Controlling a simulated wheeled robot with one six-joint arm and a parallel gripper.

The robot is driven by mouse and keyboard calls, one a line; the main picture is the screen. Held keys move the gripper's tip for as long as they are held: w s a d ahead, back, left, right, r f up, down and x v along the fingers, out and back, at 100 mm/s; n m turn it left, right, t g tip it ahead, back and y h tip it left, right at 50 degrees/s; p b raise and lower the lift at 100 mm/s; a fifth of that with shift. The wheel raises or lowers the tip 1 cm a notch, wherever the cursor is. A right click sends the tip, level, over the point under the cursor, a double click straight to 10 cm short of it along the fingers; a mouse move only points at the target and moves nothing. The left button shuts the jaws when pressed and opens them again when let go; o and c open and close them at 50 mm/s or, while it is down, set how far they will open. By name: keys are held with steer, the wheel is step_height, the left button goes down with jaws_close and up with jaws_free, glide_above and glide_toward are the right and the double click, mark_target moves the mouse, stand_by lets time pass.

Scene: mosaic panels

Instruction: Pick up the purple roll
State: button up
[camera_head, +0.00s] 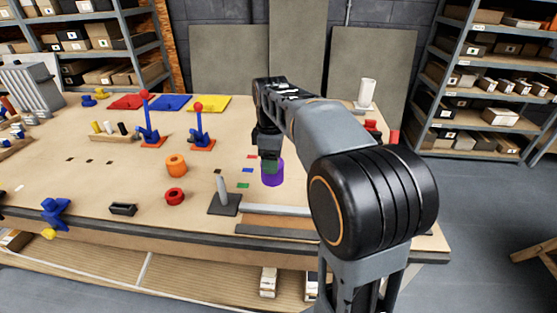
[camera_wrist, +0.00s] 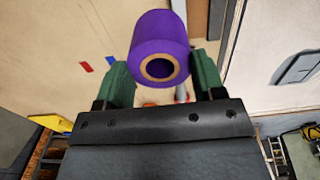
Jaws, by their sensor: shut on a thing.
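The purple roll (camera_head: 273,177) is at the middle of the workbench, below my gripper (camera_head: 269,156). In the wrist view the purple roll (camera_wrist: 158,45) sits between the two green fingers of my gripper (camera_wrist: 161,78), with its brown-rimmed hollow end facing the camera. The gripper is shut on the roll. In the head view the gripper hides the top of the roll. I cannot tell whether the roll's lower end touches the bench.
An orange roll (camera_head: 176,166) and a red ring (camera_head: 174,197) lie to the left on the bench (camera_head: 75,195). A grey post on a dark base (camera_head: 224,204) stands close left. Small coloured tiles lie beside the purple roll. Two blue clamps with red knobs (camera_head: 199,127) stand farther back.

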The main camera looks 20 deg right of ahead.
steer(key=s+a+r+p, duration=0.3)
steer(key=r+p, duration=0.3)
steer(key=r, duration=0.3)
steer(key=shift+s+a, duration=0.2)
steer(key=shift+s, duration=0.05)
stand_by(0.4)
